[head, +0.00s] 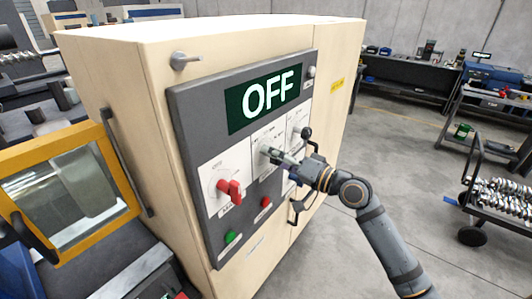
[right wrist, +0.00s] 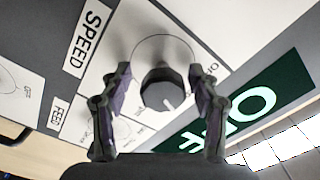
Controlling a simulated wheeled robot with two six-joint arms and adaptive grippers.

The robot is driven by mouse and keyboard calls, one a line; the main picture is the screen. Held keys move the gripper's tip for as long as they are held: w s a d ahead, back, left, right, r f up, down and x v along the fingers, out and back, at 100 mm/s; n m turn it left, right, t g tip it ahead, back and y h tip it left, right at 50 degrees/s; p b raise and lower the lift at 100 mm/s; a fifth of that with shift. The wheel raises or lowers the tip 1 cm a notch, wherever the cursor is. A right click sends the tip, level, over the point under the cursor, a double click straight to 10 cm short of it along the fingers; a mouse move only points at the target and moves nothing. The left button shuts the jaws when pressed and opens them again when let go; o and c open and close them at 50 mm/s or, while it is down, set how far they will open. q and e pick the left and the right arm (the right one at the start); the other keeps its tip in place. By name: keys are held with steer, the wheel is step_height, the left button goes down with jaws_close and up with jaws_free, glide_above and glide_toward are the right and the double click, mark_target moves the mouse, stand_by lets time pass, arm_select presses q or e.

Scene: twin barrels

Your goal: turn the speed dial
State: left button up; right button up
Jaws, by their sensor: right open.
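The speed dial (right wrist: 163,88) is a dark round knob with a white pointer mark on a white plate, beside the SPEED label (right wrist: 90,37) in the right wrist view. My right gripper (right wrist: 160,74) is open, with one finger on each side of the dial. Gaps show between fingers and knob, and I cannot tell whether either touches it. In the head view my right gripper (head: 277,154) reaches the middle plate of the control panel (head: 190,125) from the right and covers part of the dial. My left gripper is not in view.
The display (head: 263,98) above the dials reads OFF. A red knob (head: 230,188) is left of the dial, with a green button (head: 230,237) and a red button (head: 266,202) below. A yellow-framed door (head: 85,190) stands at left. A cart (head: 500,205) stands at right on open floor.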

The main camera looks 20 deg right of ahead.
steer(key=shift+s+d+r, duration=0.1)
steer(key=shift+s+d, duration=0.05)
steer(key=shift+s, duration=0.1)
steer(key=shift+s+d+r, duration=0.15)
steer(key=shift+s+d, duration=0.15)
steer(key=shift+s, duration=0.15)
steer(key=c, duration=0.3)
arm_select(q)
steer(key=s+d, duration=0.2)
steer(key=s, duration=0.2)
arm_select(e)
steer(key=shift+c, duration=1.3)
steer(key=shift+w, duration=0.15)
steer(key=shift+c, duration=3.2)
steer(key=shift+f+n+b, duration=0.2)
steer(key=shift+n+b, duration=0.2)
steer(key=shift+b, duration=0.35)
steer(key=n+b, duration=0.5)
steer(key=b, duration=0.2)
steer(key=shift+f+n+b, duration=0.1)
steer(key=shift+n+b, duration=0.2)
arm_select(q)
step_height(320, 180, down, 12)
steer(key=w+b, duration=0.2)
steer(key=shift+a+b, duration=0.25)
steer(key=shift+b, duration=0.15)
arm_select(e)
steer(key=shift+r+n, duration=0.25)
steer(key=shift+n, duration=1.55)
